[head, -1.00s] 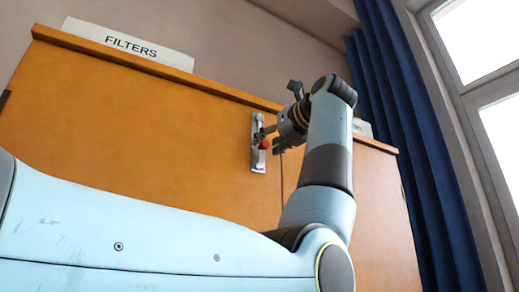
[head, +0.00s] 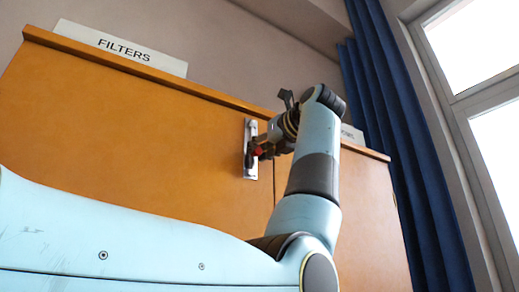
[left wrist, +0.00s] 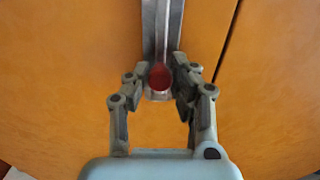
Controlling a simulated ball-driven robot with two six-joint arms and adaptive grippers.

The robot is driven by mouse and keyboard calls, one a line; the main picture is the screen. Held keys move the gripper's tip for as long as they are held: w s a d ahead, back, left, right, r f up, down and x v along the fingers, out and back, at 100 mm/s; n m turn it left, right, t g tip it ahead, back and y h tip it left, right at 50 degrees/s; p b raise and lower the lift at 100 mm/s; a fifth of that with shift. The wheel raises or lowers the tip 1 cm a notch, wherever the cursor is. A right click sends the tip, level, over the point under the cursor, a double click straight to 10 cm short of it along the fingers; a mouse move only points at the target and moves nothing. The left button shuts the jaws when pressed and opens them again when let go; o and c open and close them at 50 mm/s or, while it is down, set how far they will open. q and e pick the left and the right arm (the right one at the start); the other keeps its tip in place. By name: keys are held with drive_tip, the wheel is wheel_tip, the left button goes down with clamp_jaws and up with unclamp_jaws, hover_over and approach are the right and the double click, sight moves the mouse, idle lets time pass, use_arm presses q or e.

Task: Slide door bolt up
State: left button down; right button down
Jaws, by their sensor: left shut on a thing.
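The door bolt is a metal strip (head: 251,130) mounted upright on the orange wooden cabinet door (head: 140,120), near the door's right edge. It has a round red knob (head: 258,151). In the left wrist view the metal strip (left wrist: 161,25) runs up from the knob (left wrist: 160,77), which sits between the two fingers. My left gripper (left wrist: 161,78) is shut on the red knob, with a finger on each side. In the head view my left gripper (head: 262,150) partly covers the bolt and knob. My right gripper is not in view.
A white "FILTERS" sign (head: 120,48) stands on the cabinet's top edge. A second door (head: 355,210) lies right of the seam, partly behind my arm. A blue curtain (head: 400,150) and a window (head: 475,60) are at the right.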

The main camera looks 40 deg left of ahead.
sight(250, 140)
use_arm(q)
drive_tip(key=shift+r, duration=0.15)
wheel_tip(250, 140, up, 4)
drive_tip(key=p, duration=0.3)
drive_tip(key=shift+p, duration=0.3)
drive_tip(key=c, duration=1.4)
unclamp_jaws()
drive_tip(key=shift+c, duration=0.2)
drive_tip(key=o, duration=0.3)
drive_tip(key=shift+d, duration=0.1)
drive_tip(key=v, duration=0.7)
drive_tip(key=shift+d, duration=0.15)
